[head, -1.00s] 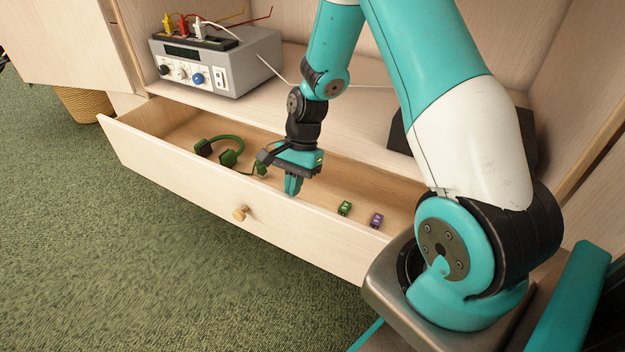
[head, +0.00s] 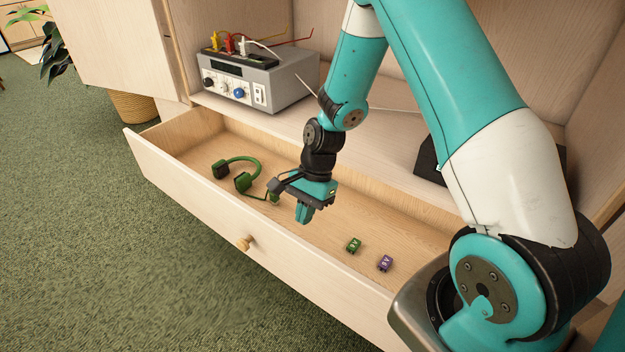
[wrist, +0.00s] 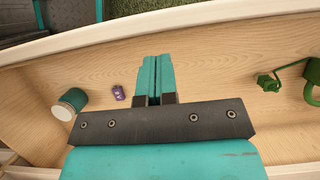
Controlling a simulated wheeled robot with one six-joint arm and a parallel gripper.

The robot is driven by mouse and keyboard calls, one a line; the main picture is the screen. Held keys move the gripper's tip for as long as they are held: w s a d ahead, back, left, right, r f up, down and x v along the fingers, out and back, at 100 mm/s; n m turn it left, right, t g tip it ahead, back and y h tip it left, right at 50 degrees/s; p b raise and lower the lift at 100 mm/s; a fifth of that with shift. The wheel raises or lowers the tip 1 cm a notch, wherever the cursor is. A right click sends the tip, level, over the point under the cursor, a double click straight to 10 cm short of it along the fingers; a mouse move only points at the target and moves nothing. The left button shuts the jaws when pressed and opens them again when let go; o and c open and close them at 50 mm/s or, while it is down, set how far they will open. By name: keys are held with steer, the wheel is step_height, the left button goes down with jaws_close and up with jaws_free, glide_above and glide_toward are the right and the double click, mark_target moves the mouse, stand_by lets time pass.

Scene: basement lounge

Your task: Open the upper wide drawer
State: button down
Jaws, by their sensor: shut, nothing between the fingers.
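The wide drawer (head: 196,194) stands pulled out from the pale wood cabinet, its inside showing. Its round wooden knob (head: 244,243) sits on the front panel. My gripper (head: 304,214) is shut and empty, pointing down above the inside of the drawer, behind the front panel and apart from the knob. In the wrist view the closed fingers (wrist: 155,80) show over the drawer floor, close to the front panel's top edge (wrist: 205,30) in the picture. The knob is not visible in the wrist view.
Green headphones (head: 238,175) lie in the drawer's left part. A grey device (head: 262,83) with plugs stands on the shelf above. A wicker basket (head: 133,107) stands on the carpet; carpet ahead is clear.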

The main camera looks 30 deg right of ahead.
steer(key=p+v, duration=0.4)
steer(key=v, duration=1.2)
steer(key=shift+r+p, duration=0.2)
steer(key=shift+p, duration=0.1)
steer(key=shift+s, duration=0.1)
